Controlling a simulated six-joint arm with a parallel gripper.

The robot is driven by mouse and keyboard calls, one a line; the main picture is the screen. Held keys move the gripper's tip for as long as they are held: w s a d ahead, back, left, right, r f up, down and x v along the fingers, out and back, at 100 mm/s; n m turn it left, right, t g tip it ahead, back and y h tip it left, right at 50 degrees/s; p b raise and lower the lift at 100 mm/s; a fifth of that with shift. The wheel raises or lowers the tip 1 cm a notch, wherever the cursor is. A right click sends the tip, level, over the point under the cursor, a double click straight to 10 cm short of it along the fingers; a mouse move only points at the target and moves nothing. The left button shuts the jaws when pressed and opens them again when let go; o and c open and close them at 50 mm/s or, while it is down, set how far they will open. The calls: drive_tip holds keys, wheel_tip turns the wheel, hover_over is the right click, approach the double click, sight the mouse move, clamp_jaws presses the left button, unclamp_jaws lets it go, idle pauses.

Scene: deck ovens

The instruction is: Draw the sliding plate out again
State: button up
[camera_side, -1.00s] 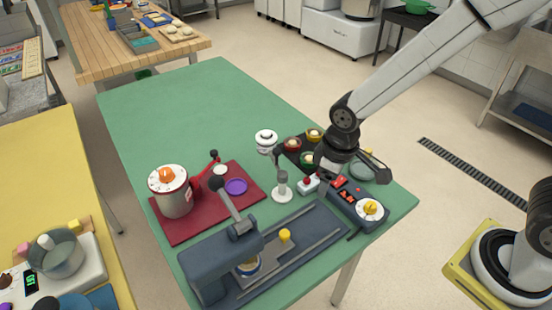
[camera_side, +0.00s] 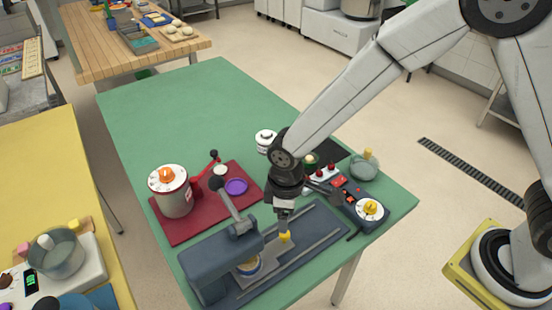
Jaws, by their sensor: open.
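The sliding plate (camera_side: 262,257) is a flat grey plate partly under the blue-grey press (camera_side: 212,263) at the front of the green table. A yellow knob (camera_side: 285,237) stands at the plate's right end. My gripper (camera_side: 284,228) points down right at the knob, its fingers at the knob's top. It is open; whether the fingers touch the knob cannot be told. The plate's left part is hidden by the press.
Rails (camera_side: 308,250) run right of the press. The press lever (camera_side: 226,200) rises left of my gripper. A control box with a yellow dial (camera_side: 369,209) stands to the right, and a red board (camera_side: 192,226) with a pot lies left. The table's back is clear.

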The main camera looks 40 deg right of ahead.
drive_tip(key=shift+f, duration=3.35)
drive_tip(key=shift+c, duration=0.2)
clamp_jaws()
